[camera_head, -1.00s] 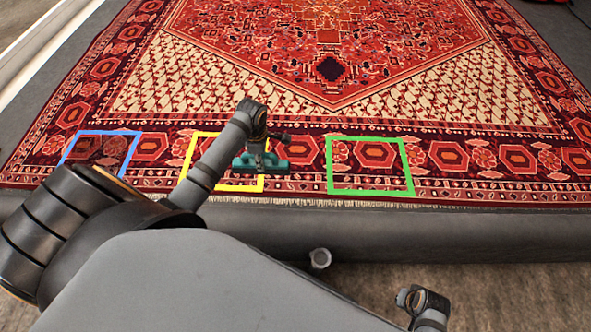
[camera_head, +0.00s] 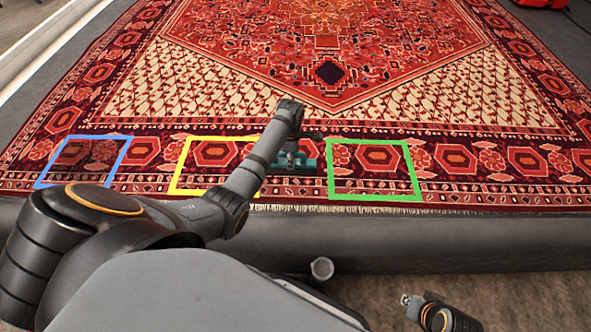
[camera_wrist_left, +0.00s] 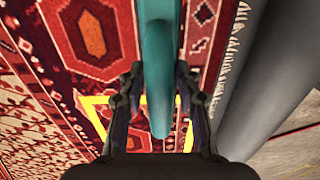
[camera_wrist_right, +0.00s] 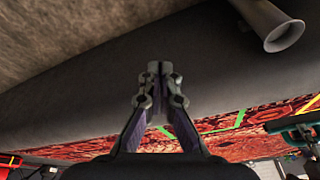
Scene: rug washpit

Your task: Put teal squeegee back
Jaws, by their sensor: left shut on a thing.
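My left gripper (camera_head: 297,140) is shut on the handle of the teal squeegee (camera_head: 308,163). In the left wrist view the teal handle (camera_wrist_left: 158,70) runs between the fingers (camera_wrist_left: 158,110). My arm hides part of the squeegee in the head view. It appears over the rug border between the yellow square and the green square; I cannot tell whether it touches the rug. The squeegee also shows in the right wrist view (camera_wrist_right: 290,124). My right gripper (camera_head: 409,300) is low at the right, in front of the edge. Its fingertips (camera_wrist_right: 160,70) are together and empty.
Blue (camera_head: 121,153), yellow (camera_head: 180,165) and green (camera_head: 329,170) outlined squares lie along the near border of the patterned rug (camera_head: 420,80). A grey tube (camera_head: 321,268) with an open end stands in front of the dark pit edge (camera_head: 400,231). A red object (camera_head: 543,3) is at the far right.

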